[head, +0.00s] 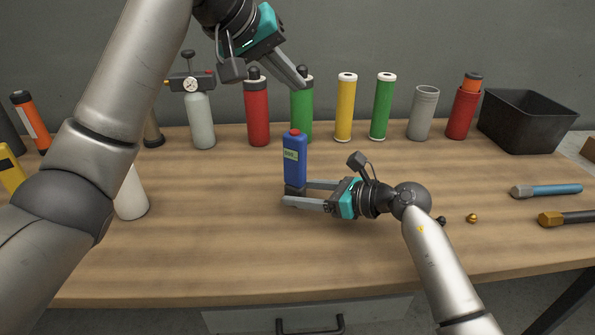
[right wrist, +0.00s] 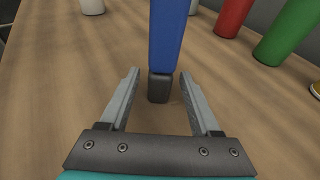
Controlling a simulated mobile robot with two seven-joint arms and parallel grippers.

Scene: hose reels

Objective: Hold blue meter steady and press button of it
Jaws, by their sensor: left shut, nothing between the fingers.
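The blue meter (head: 295,162) stands upright on the table, with a red button (head: 294,132) on top, a small pale display and a dark base. My right gripper (head: 296,194) is low over the table, its open fingers on either side of the meter's base. In the right wrist view the blue meter (right wrist: 166,45) stands between the fingertips (right wrist: 160,75), with gaps on both sides; its top is out of that view. My left gripper (head: 303,84) is shut and empty, above and slightly right of the meter, in front of the green bottle's top.
Behind the meter stand a red bottle (head: 257,112), a green bottle (head: 302,120), a yellow tube (head: 345,108) and a grey cup (head: 423,113). A black bin (head: 528,122) is at back right. A white cup (head: 131,196) is left, near my left arm. The front middle table is clear.

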